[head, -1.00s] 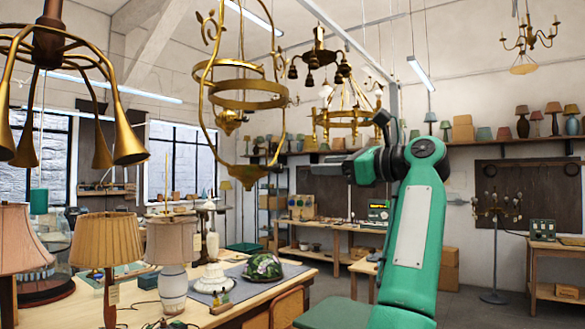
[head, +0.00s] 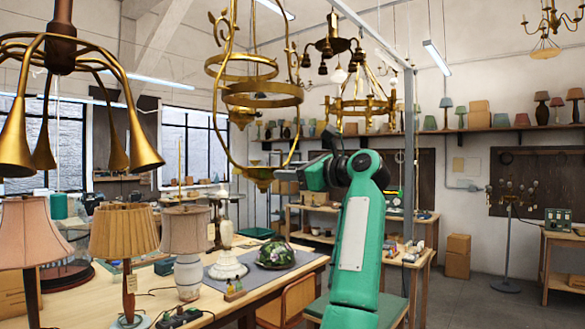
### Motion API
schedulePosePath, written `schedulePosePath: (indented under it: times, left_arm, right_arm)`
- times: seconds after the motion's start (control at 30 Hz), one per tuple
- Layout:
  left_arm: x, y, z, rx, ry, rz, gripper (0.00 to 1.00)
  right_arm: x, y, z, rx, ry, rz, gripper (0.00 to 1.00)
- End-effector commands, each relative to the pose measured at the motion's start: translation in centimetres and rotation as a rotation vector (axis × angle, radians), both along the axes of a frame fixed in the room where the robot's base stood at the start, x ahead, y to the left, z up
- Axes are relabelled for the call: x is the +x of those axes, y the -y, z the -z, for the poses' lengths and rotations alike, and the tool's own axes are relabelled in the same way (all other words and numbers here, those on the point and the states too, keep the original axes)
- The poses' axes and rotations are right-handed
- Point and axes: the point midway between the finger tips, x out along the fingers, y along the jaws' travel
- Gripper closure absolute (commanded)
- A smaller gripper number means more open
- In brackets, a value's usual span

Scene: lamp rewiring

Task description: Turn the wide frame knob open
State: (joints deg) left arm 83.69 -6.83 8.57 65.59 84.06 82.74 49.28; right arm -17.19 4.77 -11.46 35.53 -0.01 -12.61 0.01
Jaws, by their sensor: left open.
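A brass hanging frame (head: 262,100) with two stacked rings and curved side bars hangs at upper centre. I take it for the wide frame, but cannot tell which small part is its knob. A small brass cup-shaped end (head: 261,175) closes its bottom. My left arm rises in green at the centre, and its wrist bends left at the top. My left gripper (head: 312,174) is open, small and partly dark, just right of the frame's lower end in the picture. I cannot tell the depth between them, and see no contact. My right gripper is out of view.
Below the frame, a wooden workbench (head: 262,290) carries shaded lamps (head: 123,235), a white lamp base (head: 227,262) and a patterned glass shade (head: 274,254). A brass horn chandelier (head: 62,50) hangs at left. A wooden chair (head: 299,298) stands by the bench.

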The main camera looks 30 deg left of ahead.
Motion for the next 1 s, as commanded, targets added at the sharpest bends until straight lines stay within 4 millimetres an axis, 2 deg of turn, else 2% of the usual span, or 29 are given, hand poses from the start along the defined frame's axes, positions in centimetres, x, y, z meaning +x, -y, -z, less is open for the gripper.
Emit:
schedulePosePath:
  times: [0.17, 0.4, 0.73, 1.0]
  left_arm:
    - [0.00, 0.01, 0.04, 0.000, 0.000, 0.000, 0.57]
    - [0.00, 0.03, 0.03, 0.000, 0.000, 0.000, 1.00]
    - [0.02, 0.07, 0.05, 0.002, -0.039, 0.000, 1.00]
    - [0.14, 0.11, 0.09, 0.013, -0.201, 0.002, 1.00]
  right_arm:
    - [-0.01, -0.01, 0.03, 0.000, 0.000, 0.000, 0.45]
    - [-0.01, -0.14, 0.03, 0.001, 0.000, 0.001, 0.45]
    - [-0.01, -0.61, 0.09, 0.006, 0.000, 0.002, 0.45]
    - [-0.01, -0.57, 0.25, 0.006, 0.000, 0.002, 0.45]
